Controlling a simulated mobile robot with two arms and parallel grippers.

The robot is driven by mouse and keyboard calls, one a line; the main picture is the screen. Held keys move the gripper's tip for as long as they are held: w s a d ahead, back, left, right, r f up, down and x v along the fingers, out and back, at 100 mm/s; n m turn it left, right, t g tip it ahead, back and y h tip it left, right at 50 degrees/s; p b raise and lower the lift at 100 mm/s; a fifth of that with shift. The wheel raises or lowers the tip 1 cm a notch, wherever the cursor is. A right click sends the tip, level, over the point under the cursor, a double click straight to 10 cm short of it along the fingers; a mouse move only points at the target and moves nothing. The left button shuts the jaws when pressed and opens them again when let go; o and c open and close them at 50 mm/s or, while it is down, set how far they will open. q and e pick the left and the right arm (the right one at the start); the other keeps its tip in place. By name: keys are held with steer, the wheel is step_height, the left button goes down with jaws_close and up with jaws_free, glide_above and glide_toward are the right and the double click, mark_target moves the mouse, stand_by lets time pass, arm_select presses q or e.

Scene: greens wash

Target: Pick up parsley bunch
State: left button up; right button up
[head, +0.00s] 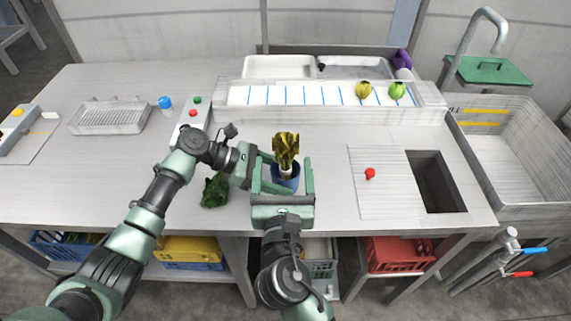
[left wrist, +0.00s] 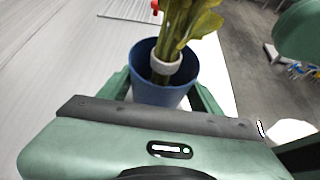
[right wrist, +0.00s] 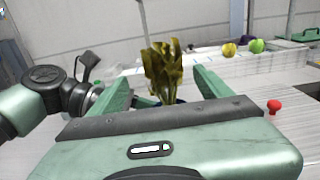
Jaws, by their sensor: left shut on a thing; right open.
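An olive-yellow leafy bunch (head: 286,146) with a white band stands upright in a blue cup (head: 287,183); I take it for the parsley bunch. It also shows in the left wrist view (left wrist: 187,22) and right wrist view (right wrist: 161,68). My left gripper (head: 280,176) comes in from the left and is shut on the blue cup (left wrist: 160,94). My right gripper (head: 281,161) comes from the front edge, open, its fingers either side of the cup and bunch with gaps. A dark green leafy clump (head: 215,191) lies left of the cup.
A red item (head: 370,174) lies on a ribbed board (head: 385,205) beside a dark sink opening (head: 436,182). A blue-striped rack (head: 310,95) with round produce stands behind. A wire tray (head: 108,118) and button box (head: 193,113) sit left. The front middle-right of the table is clear.

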mark_target(286, 156)
steer(key=w, duration=0.6)
steer(key=shift+w+d+f, duration=0.2)
steer(key=shift+w+d, duration=0.05)
steer(key=shift+w, duration=0.15)
jaws_close()
